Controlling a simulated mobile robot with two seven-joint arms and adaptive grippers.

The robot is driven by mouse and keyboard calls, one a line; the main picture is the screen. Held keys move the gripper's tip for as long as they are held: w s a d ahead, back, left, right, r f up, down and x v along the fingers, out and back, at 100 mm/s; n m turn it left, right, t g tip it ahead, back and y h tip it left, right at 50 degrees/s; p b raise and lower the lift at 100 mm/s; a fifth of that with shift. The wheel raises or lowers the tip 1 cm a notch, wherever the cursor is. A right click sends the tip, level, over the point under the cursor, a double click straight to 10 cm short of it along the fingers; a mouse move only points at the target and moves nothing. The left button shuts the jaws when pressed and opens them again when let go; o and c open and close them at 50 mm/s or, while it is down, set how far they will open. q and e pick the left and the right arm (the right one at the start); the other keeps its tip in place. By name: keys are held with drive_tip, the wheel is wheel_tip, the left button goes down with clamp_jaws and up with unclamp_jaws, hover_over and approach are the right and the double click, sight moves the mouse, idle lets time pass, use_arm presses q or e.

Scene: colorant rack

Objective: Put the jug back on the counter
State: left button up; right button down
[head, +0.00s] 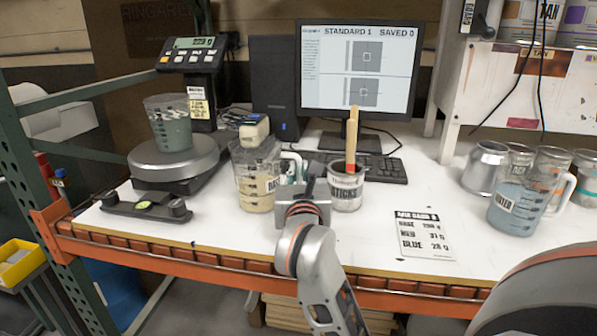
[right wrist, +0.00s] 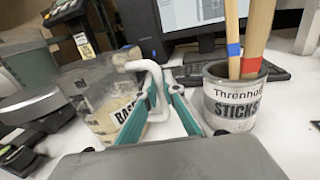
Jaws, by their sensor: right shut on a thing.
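The clear jug (head: 257,178) with a "BASE" label and pale contents is upright at the counter's front middle; it also shows in the right wrist view (right wrist: 103,100). My right gripper (head: 307,182) is at the right side of this jug. In the right wrist view its teal fingers (right wrist: 163,88) are shut on the jug's white handle (right wrist: 154,68). The jug's base is at the level of the white counter (head: 340,232); I cannot tell whether it touches or hangs just above. My left gripper is not in view.
A can of sticks (head: 346,190) stands close right of my right gripper. A scale (head: 174,160) bearing a cup (head: 168,124) is at left. A blue-filled jug (head: 518,208) stands at right. A card (head: 424,234) lies at the front. A monitor (head: 358,70) is behind.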

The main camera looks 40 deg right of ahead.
drive_tip(key=c, duration=2.6)
unclamp_jaws()
drive_tip(key=shift+f, duration=0.2)
drive_tip(key=o, duration=0.4)
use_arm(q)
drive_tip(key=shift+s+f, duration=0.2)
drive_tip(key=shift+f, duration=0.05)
use_arm(e)
drive_tip(key=shift+o, duration=0.2)
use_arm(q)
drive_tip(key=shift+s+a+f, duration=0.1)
use_arm(e)
drive_tip(key=shift+r, duration=0.15)
